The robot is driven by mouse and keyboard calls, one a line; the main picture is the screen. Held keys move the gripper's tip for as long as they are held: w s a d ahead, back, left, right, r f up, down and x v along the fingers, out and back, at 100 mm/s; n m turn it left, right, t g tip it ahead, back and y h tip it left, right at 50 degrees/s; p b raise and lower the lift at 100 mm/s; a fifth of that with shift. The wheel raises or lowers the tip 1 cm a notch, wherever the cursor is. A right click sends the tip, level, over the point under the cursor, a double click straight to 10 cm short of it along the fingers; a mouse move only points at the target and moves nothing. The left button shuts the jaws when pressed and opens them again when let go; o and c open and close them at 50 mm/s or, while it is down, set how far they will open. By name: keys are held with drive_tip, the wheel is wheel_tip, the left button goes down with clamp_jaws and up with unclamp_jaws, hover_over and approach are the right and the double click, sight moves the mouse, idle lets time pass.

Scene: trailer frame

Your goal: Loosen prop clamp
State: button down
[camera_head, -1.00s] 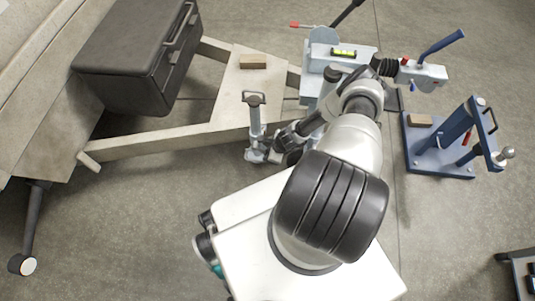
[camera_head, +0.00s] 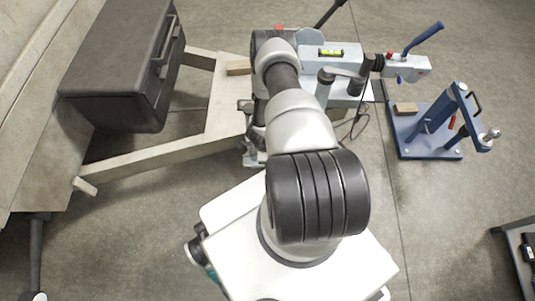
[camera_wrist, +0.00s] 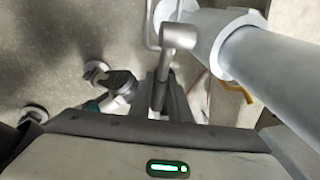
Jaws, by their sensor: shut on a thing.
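In the wrist view a thick light-grey tube of the prop (camera_wrist: 260,62) runs diagonally at the right. A grey clamp lever (camera_wrist: 178,37) with a round head stands beside it, its lower rod between the fingers of my gripper (camera_wrist: 166,98). My gripper is shut on this lever; the exact contact is partly hidden by the dark fingers. In the head view the prop stand (camera_head: 252,158) shows only in part beside the trailer frame (camera_head: 150,143). My arm covers the rest of it, and my gripper is mostly hidden there.
A dark box (camera_head: 120,75) sits on the frame at the left. A grey coupling with a green level (camera_head: 331,53) and a blue-handled lever (camera_head: 424,36) lies at the top. A blue stand (camera_head: 430,140) is at the right. Bare floor lies between.

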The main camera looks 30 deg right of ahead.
drive_tip(key=shift+d, duration=0.1)
idle(0.3)
drive_tip(key=c, duration=1.6)
unclamp_jaws()
drive_tip(key=shift+c, duration=0.2)
drive_tip(key=p+v, duration=0.5)
drive_tip(key=v, duration=1.2)
drive_tip(key=shift+r, duration=0.25)
